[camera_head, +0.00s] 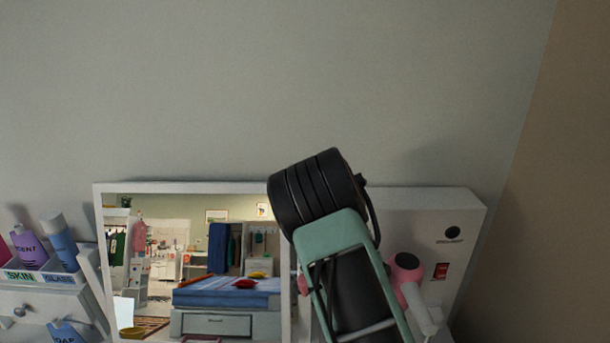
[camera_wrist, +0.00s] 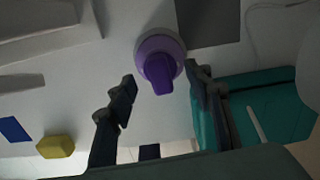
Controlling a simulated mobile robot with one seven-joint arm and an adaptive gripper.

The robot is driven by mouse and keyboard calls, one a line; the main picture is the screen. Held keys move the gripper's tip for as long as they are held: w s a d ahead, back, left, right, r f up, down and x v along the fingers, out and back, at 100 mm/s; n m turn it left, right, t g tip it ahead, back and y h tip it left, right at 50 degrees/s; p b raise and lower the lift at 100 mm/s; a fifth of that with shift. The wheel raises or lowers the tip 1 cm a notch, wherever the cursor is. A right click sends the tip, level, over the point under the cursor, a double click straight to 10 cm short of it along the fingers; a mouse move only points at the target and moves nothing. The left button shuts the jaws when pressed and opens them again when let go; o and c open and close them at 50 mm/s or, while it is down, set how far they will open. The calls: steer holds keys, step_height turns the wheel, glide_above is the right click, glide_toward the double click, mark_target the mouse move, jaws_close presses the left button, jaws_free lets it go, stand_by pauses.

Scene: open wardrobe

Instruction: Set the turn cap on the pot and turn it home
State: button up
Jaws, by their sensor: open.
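In the wrist view, a round purple cap (camera_wrist: 160,58) with a darker raised grip tab is near the top centre, on or above a pale surface. A lighter rim shows around it; I cannot tell whether this rim is part of the cap or the pot's mouth, so I cannot tell whether the cap is seated. My gripper (camera_wrist: 163,84) is open, with one dark finger to the left of the tab and one to the right. I see no clear contact between fingers and cap. In the head view my arm hides the gripper, and neither cap nor pot shows.
In the wrist view a yellow block (camera_wrist: 56,146) and a blue patch (camera_wrist: 14,129) lie left, and a teal panel (camera_wrist: 265,112) lies right. The head view shows a mirror (camera_head: 98,215), a pink-and-white hair dryer (camera_head: 407,270) and a bottle tray (camera_head: 45,277).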

steer(key=shift+r, duration=2.9)
